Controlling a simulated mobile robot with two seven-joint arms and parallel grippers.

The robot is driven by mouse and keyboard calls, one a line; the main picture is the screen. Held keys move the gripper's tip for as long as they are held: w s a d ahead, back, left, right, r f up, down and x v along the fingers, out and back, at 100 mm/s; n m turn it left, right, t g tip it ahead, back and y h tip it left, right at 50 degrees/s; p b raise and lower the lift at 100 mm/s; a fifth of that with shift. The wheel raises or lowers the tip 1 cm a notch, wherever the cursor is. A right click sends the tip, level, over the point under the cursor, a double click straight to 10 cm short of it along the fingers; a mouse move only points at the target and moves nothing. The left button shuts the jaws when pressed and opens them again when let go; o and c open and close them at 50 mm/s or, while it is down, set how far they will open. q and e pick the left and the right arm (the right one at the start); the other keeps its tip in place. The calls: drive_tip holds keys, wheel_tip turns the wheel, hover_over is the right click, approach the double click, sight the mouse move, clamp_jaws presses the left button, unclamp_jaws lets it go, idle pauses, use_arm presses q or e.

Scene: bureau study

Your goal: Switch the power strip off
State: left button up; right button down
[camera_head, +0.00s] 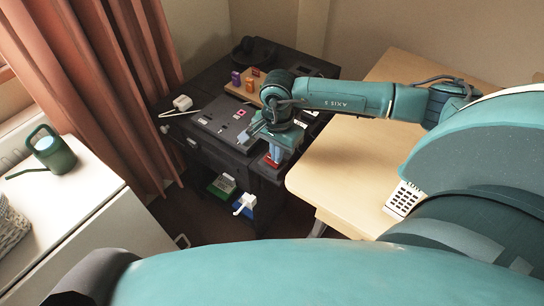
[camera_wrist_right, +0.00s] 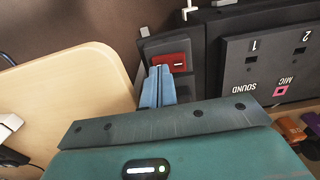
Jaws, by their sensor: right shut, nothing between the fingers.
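The power strip shows in the right wrist view as a dark grey block (camera_wrist_right: 154,47) with a red rocker switch (camera_wrist_right: 170,62) bearing a white line mark. Whether the switch is on or off I cannot tell. In the head view a bit of red (camera_head: 271,161) shows beside my right gripper (camera_head: 275,156). My right gripper's blue fingers (camera_wrist_right: 158,84) are closed together and empty. Their tips lie at the near left part of the switch; whether they touch it I cannot tell. My left gripper is in neither view.
A dark panel (camera_wrist_right: 268,58) marked 1, 2, SOUND and MIC lies right of the strip. A pale wooden table (camera_head: 340,165) stands close on the right. Purple and orange pieces sit on a wooden block (camera_head: 243,94). A green watering can (camera_head: 54,152) stands on a white cabinet at left.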

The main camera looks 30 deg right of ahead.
wheel_tip(320, 180, up, 6)
drive_tip(key=p, duration=0.3)
idle(0.3)
idle(0.4)
